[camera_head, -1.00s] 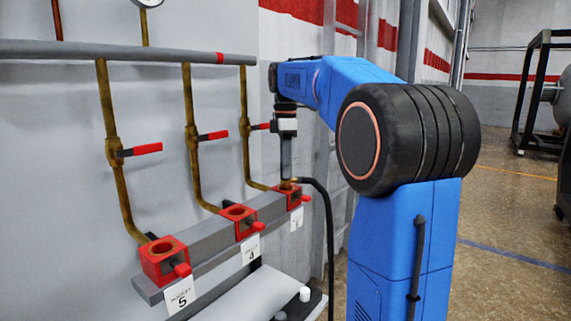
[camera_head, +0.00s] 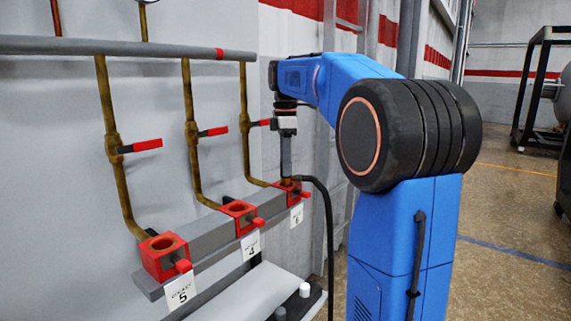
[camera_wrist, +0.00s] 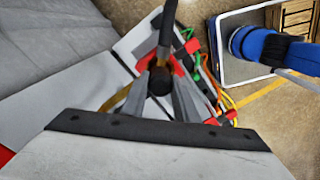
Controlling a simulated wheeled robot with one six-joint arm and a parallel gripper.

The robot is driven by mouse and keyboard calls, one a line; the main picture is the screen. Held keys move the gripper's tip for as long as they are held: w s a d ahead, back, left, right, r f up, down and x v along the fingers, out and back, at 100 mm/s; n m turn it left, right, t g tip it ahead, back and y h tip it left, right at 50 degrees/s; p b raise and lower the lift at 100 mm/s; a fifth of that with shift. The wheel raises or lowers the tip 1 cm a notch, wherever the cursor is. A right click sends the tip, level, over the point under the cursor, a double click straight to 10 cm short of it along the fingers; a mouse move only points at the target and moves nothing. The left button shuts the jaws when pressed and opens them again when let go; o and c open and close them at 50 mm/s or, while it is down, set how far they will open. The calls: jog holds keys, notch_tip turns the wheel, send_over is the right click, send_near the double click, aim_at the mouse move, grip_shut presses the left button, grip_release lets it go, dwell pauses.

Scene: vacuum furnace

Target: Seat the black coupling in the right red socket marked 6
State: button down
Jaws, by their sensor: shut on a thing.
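The right red socket (camera_head: 291,189) is at the right end of the grey rail, above a white tag (camera_head: 296,215) that reads 6. My gripper (camera_head: 287,174) points down right over this socket. In the wrist view, my gripper (camera_wrist: 160,90) has its two fingers closed around the dark round coupling (camera_wrist: 160,80). A black hose (camera_head: 325,215) runs from the coupling and hangs down to the right of the rail. A brass-coloured part shows at the socket mouth below the fingers. I cannot tell how deep the coupling sits in the socket.
The red sockets marked 4 (camera_head: 240,213) and 5 (camera_head: 163,254) stand further left on the grey rail (camera_head: 210,240), their openings empty. Brass pipes with red-handled valves (camera_head: 140,146) rise behind. A light grey bench (camera_head: 240,295) lies below.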

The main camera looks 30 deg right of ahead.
jog(key=shift+f, duration=0.1)
jog(key=c, duration=1.3)
grip_release()
notch_tip(320, 180, up, 17)
jog(key=shift+r, duration=0.2)
